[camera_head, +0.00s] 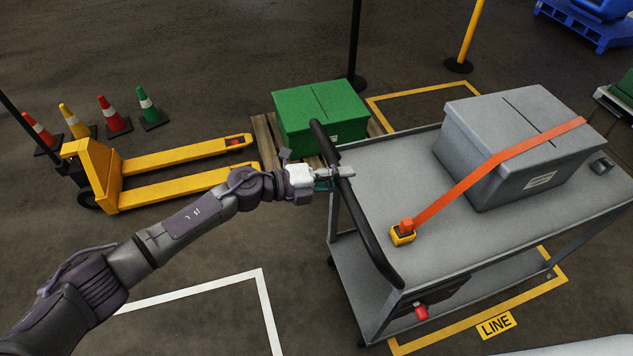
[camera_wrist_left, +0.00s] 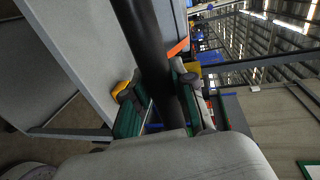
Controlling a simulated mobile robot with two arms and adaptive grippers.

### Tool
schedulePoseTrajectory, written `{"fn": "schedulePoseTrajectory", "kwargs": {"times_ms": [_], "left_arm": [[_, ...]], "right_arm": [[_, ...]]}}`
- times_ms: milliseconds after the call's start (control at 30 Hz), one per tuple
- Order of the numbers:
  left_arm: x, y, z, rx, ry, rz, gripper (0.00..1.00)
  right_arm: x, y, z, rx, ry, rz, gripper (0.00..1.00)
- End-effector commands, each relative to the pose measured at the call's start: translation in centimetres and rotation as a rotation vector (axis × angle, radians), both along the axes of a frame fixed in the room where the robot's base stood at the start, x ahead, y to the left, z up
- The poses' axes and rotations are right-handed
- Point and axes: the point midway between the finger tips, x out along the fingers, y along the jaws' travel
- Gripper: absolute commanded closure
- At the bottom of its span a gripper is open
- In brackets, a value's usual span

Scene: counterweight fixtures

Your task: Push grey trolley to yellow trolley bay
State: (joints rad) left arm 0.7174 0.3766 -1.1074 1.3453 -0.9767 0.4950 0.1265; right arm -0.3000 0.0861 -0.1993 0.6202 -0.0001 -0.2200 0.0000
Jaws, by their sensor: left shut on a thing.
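The grey trolley (camera_head: 390,178) stands at the right in the head view, with a black push handle (camera_head: 372,240) at its left end. My left gripper (camera_head: 336,176) is shut on the handle near its upper part. In the left wrist view, the fingers of my left gripper (camera_wrist_left: 168,105) lie on both sides of the black bar (camera_wrist_left: 150,50). A grey box (camera_head: 475,150) rides on the top deck under an orange strap. A yellow floor outline labelled LINE (camera_head: 495,325) shows along the trolley's near side. My right gripper is not in view.
A green box (camera_head: 320,105) sits on a wooden pallet behind the handle. A yellow pallet jack (camera_head: 105,178) and several cones (camera_head: 112,115) stand left. Another yellow outline (camera_head: 410,92) lies behind the trolley, near a black post (camera_head: 355,45). A white floor outline (camera_head: 265,300) is clear.

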Motion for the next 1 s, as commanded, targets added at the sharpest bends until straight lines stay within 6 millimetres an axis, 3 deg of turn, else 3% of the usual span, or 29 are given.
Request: {"fn": "schedulePoseTrajectory", "kwargs": {"times_ms": [100,333,533,933,967,1000], "left_arm": [[0.6,-2.5,0.0,-0.002,0.000,-0.003,1.00],[1.4,-5.5,0.0,-0.001,0.000,-0.002,1.00],[1.7,-6.5,0.0,0.000,0.000,-0.001,1.00],[1.8,-6.6,0.0,0.000,0.001,0.001,1.00],[1.8,-6.6,0.0,0.000,0.001,0.001,0.70],[1.8,-6.6,0.0,0.000,0.001,0.001,0.63]], "right_arm": [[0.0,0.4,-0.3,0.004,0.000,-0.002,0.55],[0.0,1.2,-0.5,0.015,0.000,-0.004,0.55],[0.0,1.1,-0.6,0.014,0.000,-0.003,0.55],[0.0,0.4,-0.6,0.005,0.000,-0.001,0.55],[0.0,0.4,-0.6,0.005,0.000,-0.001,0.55],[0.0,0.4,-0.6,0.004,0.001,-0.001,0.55]]}}
